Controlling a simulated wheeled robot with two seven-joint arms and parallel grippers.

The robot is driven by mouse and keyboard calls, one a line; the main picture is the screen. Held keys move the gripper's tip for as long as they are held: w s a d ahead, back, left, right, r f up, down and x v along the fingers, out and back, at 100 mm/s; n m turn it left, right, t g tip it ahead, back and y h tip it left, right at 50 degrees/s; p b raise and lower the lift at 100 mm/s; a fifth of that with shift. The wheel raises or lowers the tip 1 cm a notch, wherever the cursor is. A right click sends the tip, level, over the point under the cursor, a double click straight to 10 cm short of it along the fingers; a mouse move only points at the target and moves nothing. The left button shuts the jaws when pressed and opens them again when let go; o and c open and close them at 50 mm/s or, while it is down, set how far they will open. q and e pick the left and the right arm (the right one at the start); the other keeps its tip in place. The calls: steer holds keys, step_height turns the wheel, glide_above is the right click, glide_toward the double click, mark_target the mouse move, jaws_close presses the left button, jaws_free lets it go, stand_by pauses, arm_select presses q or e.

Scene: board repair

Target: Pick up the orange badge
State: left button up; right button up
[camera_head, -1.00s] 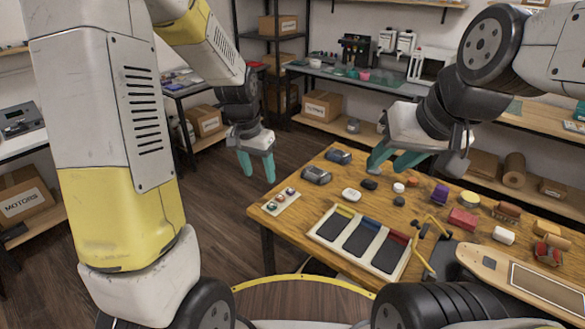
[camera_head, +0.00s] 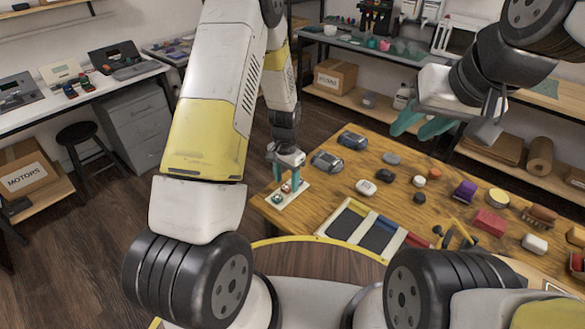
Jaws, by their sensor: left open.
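A small white board (camera_head: 296,197) lies at the table's left corner and carries a few small badge-like pieces. One piece (camera_head: 277,198) sits near its front end and a reddish one (camera_head: 286,188) near its middle. They are too small to tell which is the orange badge. My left gripper (camera_head: 287,180) is open, pointing down over the board, with its teal fingers around or just above the pieces; contact cannot be told. My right gripper (camera_head: 421,125) is open and empty above the table's far side.
The wooden table (camera_head: 328,195) also holds a tray with yellow, blue and red-marked compartments (camera_head: 355,238), grey devices (camera_head: 327,162), a white rounded piece (camera_head: 366,187), a purple block (camera_head: 464,191) and a red block (camera_head: 490,221). Shelves and benches stand behind.

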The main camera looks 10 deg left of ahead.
arm_select(q)
steer(key=shift+f, duration=0.95)
steer(key=shift+c, duration=0.2)
jaws_close()
steer(key=shift+r, duration=0.1)
